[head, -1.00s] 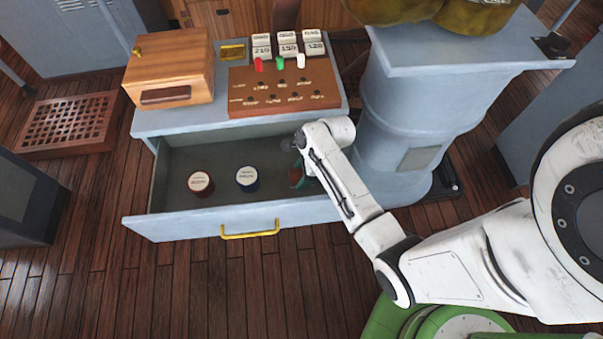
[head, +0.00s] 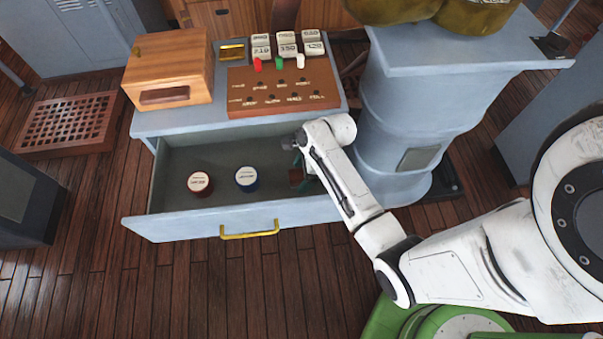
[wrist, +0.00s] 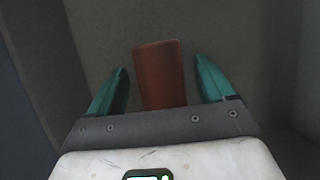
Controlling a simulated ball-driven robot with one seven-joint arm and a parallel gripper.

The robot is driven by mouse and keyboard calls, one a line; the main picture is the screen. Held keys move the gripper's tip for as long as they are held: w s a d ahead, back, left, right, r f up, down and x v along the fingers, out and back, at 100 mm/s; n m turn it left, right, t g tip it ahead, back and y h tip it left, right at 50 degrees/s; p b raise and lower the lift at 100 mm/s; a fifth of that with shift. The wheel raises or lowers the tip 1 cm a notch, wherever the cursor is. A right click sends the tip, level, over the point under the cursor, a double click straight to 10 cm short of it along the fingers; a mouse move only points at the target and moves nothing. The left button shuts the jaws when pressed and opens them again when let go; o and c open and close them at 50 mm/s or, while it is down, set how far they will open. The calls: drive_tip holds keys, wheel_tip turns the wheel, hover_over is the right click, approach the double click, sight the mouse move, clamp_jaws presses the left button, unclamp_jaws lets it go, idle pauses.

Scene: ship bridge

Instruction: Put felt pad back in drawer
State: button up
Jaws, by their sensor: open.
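The felt pad appears to be the red-brown rectangular piece (wrist: 160,75) between my fingers in the wrist view. My gripper (wrist: 161,66) is open, with a gap between each teal finger and the pad. In the head view the gripper (head: 299,166) reaches down into the drawer's right end. The pad seems to rest on the drawer floor.
A red-brown round tin (head: 200,183) and a blue one (head: 246,179) stand in the drawer to the left. Above are a wooden box (head: 170,70) and a lettered board (head: 284,88). A grey pedestal (head: 405,115) stands close right of the drawer.

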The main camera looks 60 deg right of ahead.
drive_tip(key=v, duration=1.1)
drive_tip(key=shift+r, duration=0.25)
